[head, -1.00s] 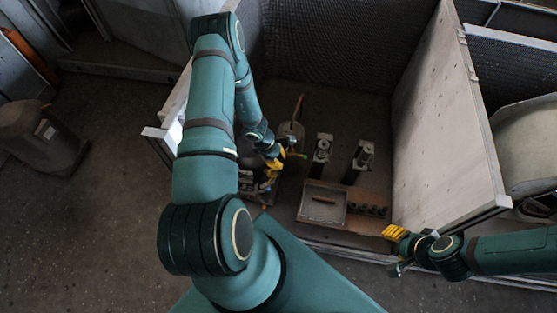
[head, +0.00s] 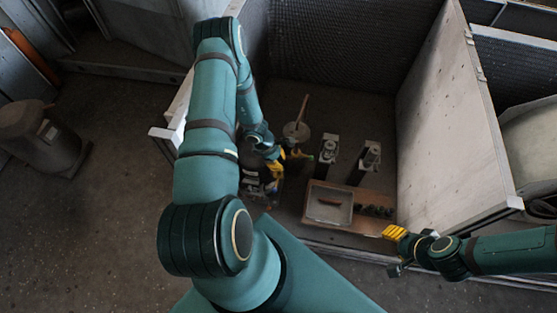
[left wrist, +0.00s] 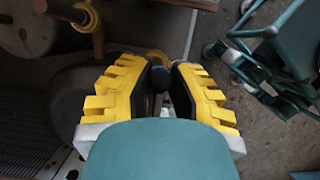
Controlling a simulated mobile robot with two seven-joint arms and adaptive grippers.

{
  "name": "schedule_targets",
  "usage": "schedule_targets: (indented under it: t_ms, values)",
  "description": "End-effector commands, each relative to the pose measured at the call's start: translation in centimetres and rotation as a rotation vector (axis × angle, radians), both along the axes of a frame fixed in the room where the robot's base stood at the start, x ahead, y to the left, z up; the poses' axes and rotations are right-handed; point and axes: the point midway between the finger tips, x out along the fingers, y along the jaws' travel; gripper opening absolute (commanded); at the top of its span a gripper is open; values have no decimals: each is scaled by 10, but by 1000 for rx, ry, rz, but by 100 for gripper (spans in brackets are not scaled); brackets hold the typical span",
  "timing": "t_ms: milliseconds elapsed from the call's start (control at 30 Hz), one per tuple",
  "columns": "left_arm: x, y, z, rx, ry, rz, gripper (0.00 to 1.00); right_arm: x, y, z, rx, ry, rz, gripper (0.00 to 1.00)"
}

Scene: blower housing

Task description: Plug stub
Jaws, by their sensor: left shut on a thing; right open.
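My left gripper (head: 279,163) is over the right side of a dark machine (head: 262,183), which my arm partly covers. In the left wrist view the yellow fingers of this gripper (left wrist: 159,85) are shut on a small dark, round-ended piece (left wrist: 159,78), which looks like a plug. A dark rounded body (left wrist: 70,100) lies beneath the fingers there. I cannot tell whether the piece touches it, and I cannot make out the stub. My right gripper (head: 393,234) is open and empty near the front right edge of the bay.
A wooden board holds a shallow grey tray (head: 328,207) and a row of dark pieces (head: 375,211). Two upright fixtures (head: 327,149) (head: 370,158) stand behind it. A round pot (head: 296,132) with a stick is beside my left gripper. A tall pale panel (head: 450,120) bounds the right.

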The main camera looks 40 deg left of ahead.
Motion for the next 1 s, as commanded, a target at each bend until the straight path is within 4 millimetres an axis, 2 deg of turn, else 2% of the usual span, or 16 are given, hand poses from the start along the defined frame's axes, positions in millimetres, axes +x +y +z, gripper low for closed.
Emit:
schedule_targets:
  t_ms: [633, 1000]
  values:
    - [0, 0, -49, 0, -1, 0, 1, -8, 2, -30, 3, 17, 14, 47]
    - [0, 0, -49, 0, -1, 0, 1, -7, 2, -34, 3, 16, 13, 47]
